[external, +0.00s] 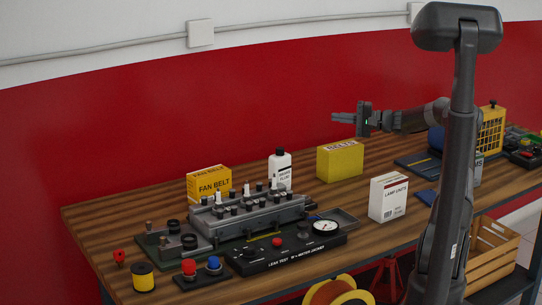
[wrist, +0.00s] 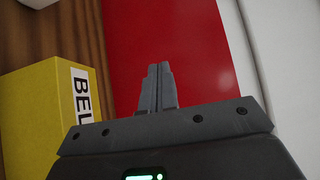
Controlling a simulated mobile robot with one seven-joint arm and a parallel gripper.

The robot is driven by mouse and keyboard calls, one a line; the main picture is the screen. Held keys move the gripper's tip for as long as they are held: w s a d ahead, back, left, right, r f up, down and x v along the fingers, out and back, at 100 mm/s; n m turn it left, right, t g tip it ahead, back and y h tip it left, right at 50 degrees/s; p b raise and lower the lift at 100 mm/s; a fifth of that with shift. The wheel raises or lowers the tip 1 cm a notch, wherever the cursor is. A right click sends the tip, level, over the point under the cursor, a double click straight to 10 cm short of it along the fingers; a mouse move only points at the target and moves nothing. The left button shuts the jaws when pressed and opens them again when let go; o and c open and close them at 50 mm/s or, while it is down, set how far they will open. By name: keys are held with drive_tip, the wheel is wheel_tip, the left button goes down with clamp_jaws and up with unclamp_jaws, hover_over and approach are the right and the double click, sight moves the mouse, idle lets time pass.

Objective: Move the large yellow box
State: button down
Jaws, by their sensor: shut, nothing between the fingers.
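A large yellow box (external: 340,163) stands on the workbench near the red wall, with dark lettering on a pale label along its top. In the wrist view the yellow box (wrist: 32,125) fills the lower left, with the letters "BEL" showing and the rest cut off or hidden.
A white bottle (external: 280,168) stands left of the large box, and a white carton (external: 388,198) is in front to its right. An engine head (external: 245,215) and a gauge panel (external: 290,250) fill the bench's front left. The red wall (external: 90,130) rises behind.

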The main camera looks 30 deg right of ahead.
sight(353, 159)
drive_tip(key=d, duration=1.3)
drive_tip(key=f, duration=1.5)
drive_tip(key=shift+d+f, duration=0.1)
drive_tip(key=shift+d, duration=0.2)
drive_tip(key=shift+a, duration=0.45)
drive_tip(key=shift+a, duration=0.3)
drive_tip(key=a, duration=0.9)
drive_tip(key=shift+a, duration=0.1)
